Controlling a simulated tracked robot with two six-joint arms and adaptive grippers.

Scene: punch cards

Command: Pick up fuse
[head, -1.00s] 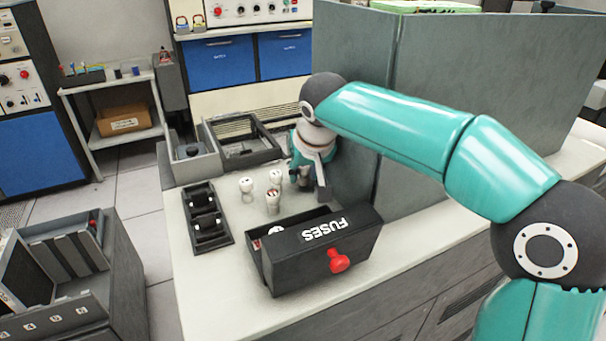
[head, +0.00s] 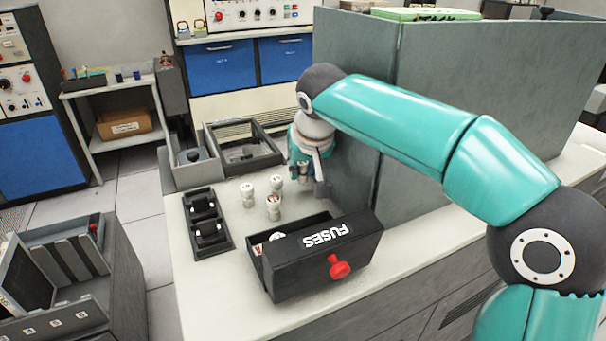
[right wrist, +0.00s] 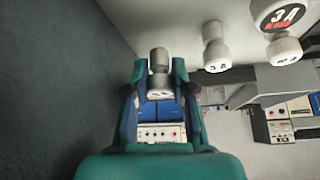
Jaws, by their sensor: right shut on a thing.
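My right gripper (head: 306,178) is low over the white counter, beside the grey upright panel, and its fingers are partly hidden in the head view. In the right wrist view, the gripper (right wrist: 160,84) is shut on a small grey-white fuse (right wrist: 159,62) held between its fingertips. Three white fuses stand upright on the counter to the left of the gripper in the head view, one of them here (head: 273,206). In the wrist view, a fuse marked 3A (right wrist: 283,30) is at the upper right, with another fuse (right wrist: 215,48) nearer the gripper. My left gripper is not seen.
A black FUSES drawer box (head: 318,268) with a red knob stands open at the counter's front. A black two-slot holder (head: 207,222) lies to the left. Grey trays (head: 243,148) sit behind. The grey panel (head: 355,185) stands close right of the gripper.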

